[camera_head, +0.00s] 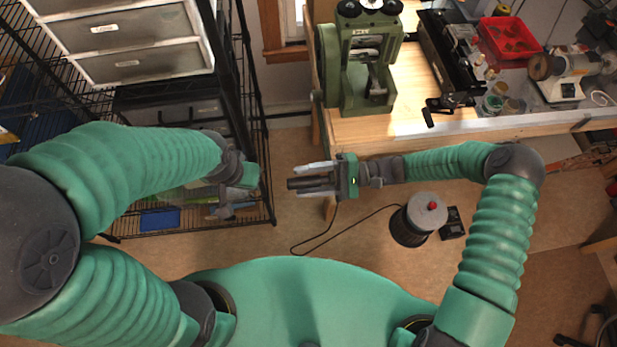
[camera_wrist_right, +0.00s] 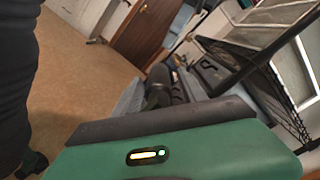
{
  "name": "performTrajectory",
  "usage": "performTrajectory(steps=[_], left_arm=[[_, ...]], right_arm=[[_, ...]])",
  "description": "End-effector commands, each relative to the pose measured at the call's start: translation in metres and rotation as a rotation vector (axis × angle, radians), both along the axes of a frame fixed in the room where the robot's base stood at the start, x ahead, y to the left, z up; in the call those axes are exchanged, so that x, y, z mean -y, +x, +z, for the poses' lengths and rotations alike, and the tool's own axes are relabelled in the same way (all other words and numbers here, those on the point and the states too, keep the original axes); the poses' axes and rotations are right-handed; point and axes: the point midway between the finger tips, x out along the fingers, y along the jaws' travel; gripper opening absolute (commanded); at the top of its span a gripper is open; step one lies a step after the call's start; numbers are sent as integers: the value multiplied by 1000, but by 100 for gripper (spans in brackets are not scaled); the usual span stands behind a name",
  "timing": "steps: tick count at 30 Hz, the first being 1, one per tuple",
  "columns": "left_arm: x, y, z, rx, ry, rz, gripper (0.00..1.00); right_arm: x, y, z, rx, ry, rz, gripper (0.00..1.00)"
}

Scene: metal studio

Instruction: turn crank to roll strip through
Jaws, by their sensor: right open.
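A green upright machine (camera_head: 368,70) stands at the left end of the wooden workbench (camera_head: 400,132). A long black machine (camera_head: 445,58) stands to its right, with a small black crank handle (camera_head: 430,115) at its near end by the bench's front edge. I cannot make out a strip in either machine. The right wrist view shows mostly my own gripper housing, floor and shelving.
A red bin (camera_head: 510,38) and a small motor machine (camera_head: 562,72) stand further right on the bench. A dark canister (camera_head: 415,220) with a cord and a pedal (camera_head: 452,222) are on the floor. Wire shelving with drawers (camera_head: 125,40) fills the left. Open floor lies between.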

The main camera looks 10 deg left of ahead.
Motion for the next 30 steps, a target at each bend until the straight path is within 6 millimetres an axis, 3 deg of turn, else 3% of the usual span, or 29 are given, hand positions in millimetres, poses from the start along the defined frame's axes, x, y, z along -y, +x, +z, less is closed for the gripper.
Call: performTrajectory(steps=[3, 15, 30], left_arm=[[0, 0, 0, 0, 0, 0, 0], [0, 0, 0, 0, 0, -1, 0], [0, 0, 0, 0, 0, 0, 0]], right_arm=[[3, 0, 0, 1, 2, -1, 49], [4, 1, 0, 0, 0, -4, 0], [4, 3, 0, -1, 1, -6, 0]])
